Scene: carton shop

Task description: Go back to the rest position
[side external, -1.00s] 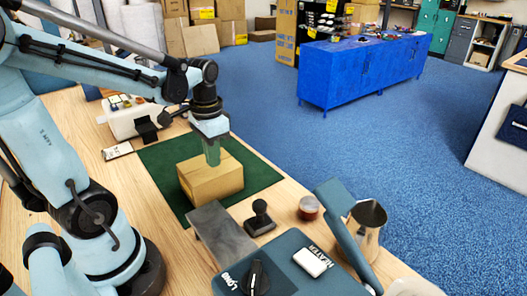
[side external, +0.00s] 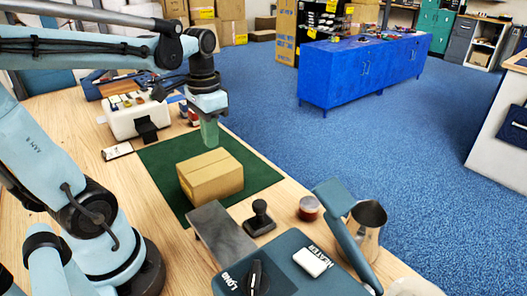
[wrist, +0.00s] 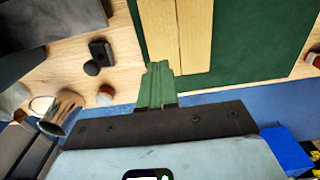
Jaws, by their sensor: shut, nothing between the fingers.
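My gripper (side external: 209,136) hangs pointing down above the far part of the green mat (side external: 257,170), clear of the carton. Its green fingers are shut with nothing between them; they also show in the wrist view (wrist: 158,72). A closed brown carton (side external: 211,178) sits on the mat, nearer the camera than the gripper. In the wrist view the carton's top (wrist: 178,30) shows beyond the fingertips with its centre seam.
A dark stamp (side external: 260,215), a small amber jar (side external: 309,208), a metal pitcher (side external: 368,222) and a teal heater machine (side external: 290,270) stand on the near part of the wooden bench. A white device (side external: 135,117) stands behind the mat.

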